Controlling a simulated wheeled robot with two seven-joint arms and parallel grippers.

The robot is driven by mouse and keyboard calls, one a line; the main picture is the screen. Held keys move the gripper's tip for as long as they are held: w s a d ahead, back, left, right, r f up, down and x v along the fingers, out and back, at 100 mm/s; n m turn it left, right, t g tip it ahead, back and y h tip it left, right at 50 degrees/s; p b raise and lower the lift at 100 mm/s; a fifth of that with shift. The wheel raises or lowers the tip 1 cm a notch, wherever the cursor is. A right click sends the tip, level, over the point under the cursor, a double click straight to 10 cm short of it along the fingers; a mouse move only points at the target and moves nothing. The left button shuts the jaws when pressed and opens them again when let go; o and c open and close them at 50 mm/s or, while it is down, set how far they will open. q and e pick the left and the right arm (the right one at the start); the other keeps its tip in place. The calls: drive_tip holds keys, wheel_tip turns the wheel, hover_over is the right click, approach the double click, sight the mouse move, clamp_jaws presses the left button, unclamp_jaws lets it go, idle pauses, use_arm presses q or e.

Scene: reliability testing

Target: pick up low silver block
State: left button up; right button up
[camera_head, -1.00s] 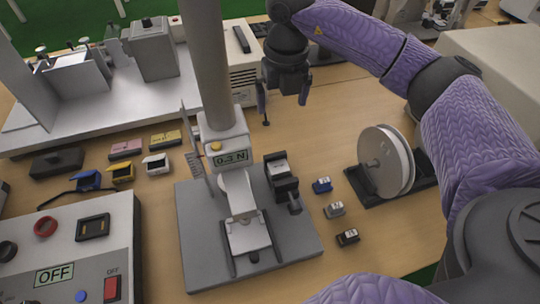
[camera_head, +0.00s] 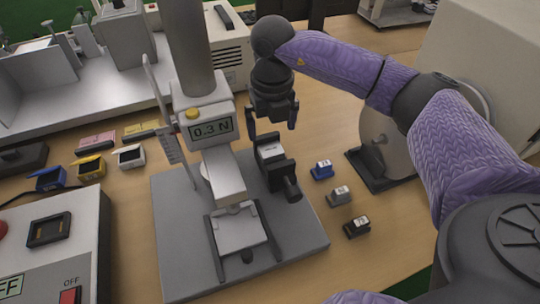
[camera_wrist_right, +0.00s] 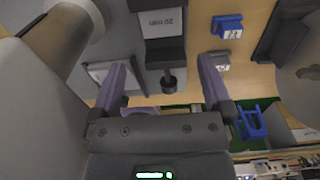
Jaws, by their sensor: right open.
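The low silver block (camera_head: 339,195) is a small grey block with a white label. It lies on the wooden table, right of the test stand, between a blue block (camera_head: 322,170) and a black block (camera_head: 356,226). In the right wrist view the silver block (camera_wrist_right: 216,62) is partly covered by the right-hand finger. My right gripper (camera_head: 271,126) is open and empty, pointing down near the stand's black clamp, up and left of the silver block in the head view. Its two fingers (camera_wrist_right: 163,64) show in the wrist view. My left gripper is not in view.
The test stand (camera_head: 300,246) with its column and 0.3 N display (camera_head: 211,128) is left of the blocks. Its black clamp (camera_head: 277,170) rises near my gripper. A spool holder (camera_head: 372,172) stands to the right. A control box (camera_head: 75,230) is at the left front.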

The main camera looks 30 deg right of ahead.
sight(272, 151)
drive_tip(key=f+b, duration=0.1)
drive_tip(key=f, duration=0.2)
drive_tip(key=f+b, duration=0.2)
drive_tip(key=f, duration=0.2)
drive_tip(key=shift+w+d, duration=0.1)
drive_tip(key=shift+d, duration=0.1)
drive_tip(key=shift+f, duration=0.35)
drive_tip(key=shift+r, duration=0.2)
drive_tip(key=shift+c, duration=1.2)
drive_tip(key=c, duration=1)
